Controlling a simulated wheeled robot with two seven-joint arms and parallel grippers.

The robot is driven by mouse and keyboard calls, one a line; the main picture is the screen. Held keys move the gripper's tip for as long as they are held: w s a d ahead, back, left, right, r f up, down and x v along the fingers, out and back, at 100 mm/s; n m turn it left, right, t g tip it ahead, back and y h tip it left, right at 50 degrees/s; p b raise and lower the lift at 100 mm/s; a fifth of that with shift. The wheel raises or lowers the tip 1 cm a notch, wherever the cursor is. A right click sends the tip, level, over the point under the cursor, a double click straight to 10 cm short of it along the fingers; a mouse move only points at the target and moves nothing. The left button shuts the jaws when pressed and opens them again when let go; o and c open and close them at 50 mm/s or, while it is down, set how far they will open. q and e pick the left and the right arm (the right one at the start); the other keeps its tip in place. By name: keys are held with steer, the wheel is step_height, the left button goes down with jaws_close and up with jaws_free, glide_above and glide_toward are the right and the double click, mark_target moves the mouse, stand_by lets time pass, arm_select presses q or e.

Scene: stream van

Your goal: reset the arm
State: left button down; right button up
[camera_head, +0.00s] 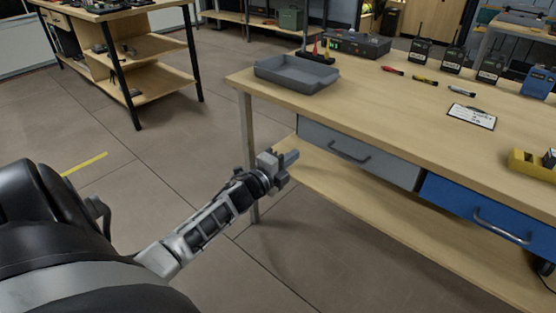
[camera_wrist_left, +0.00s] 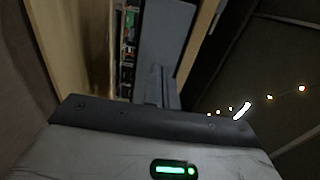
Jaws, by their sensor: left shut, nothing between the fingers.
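My left arm reaches in from the left in the head view. Its gripper (camera_head: 290,157) is shut and empty, in front of the workbench's left end and below the level of its top. The grey drawer (camera_head: 360,155) is to the right of the gripper; the gripper appears apart from it, though the exact gap is hard to judge. The left wrist view is dark and tilted; the shut fingers (camera_wrist_left: 170,100) show near its middle, with a grey panel (camera_wrist_left: 165,40) beyond them. My right gripper is in neither view.
The wooden workbench (camera_head: 400,110) carries a grey tray (camera_head: 297,74), a clipboard (camera_head: 471,116), several radios and a yellow tape dispenser (camera_head: 530,163). A blue drawer (camera_head: 490,213) sits beside the grey one. A second bench (camera_head: 150,50) stands at the back left. Open floor (camera_head: 150,130) lies between.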

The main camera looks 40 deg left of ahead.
arm_select(q)
steer(key=s, duration=0.4)
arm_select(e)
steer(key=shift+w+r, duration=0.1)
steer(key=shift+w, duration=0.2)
arm_select(q)
steer(key=shift+d, duration=0.1)
steer(key=s+d+n+g+h+p, duration=0.2)
steer(key=s+d+n, duration=0.5)
steer(key=d, duration=0.6)
steer(key=s+d+n+g+h+p, duration=0.2)
steer(key=s+d+n+g+p, duration=0.3)
steer(key=s+d+n, duration=0.3)
steer(key=s+d+p, duration=0.1)
steer(key=s+d, duration=0.3)
steer(key=d, duration=0.2)
steer(key=shift+s+r+p, duration=0.25)
steer(key=shift+r+p, duration=0.05)
steer(key=shift+r, duration=0.05)
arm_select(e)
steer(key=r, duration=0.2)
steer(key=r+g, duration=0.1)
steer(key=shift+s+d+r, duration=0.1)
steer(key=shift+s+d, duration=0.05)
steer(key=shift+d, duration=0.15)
arm_select(q)
steer(key=shift+d, duration=0.1)
